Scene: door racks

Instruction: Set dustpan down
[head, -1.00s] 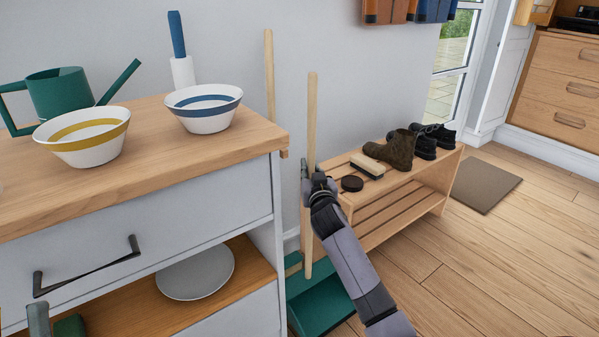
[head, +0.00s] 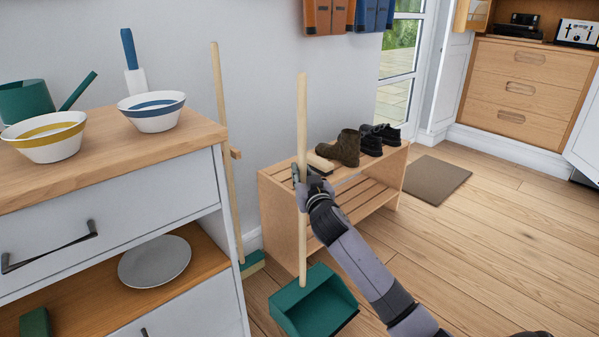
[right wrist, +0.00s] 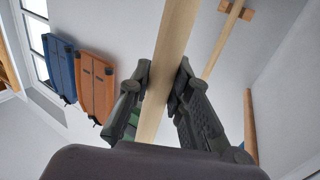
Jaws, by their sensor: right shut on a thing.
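The dustpan has a green pan (head: 314,302) and a long upright wooden handle (head: 302,120). My right gripper (head: 300,178) is shut on the handle about midway up. In the right wrist view the handle (right wrist: 170,60) runs between the two fingers of the gripper (right wrist: 162,95). The pan is low, close to the wooden floor in front of the shoe rack; I cannot tell whether it touches the floor. My left gripper is not in view.
A broom (head: 228,150) with a green head stands against the wall behind the white cabinet (head: 110,195). A wooden shoe rack (head: 280,215) with boots and a brush stands behind the dustpan. Open floor (head: 470,260) lies to the right, with a brown mat (head: 430,180).

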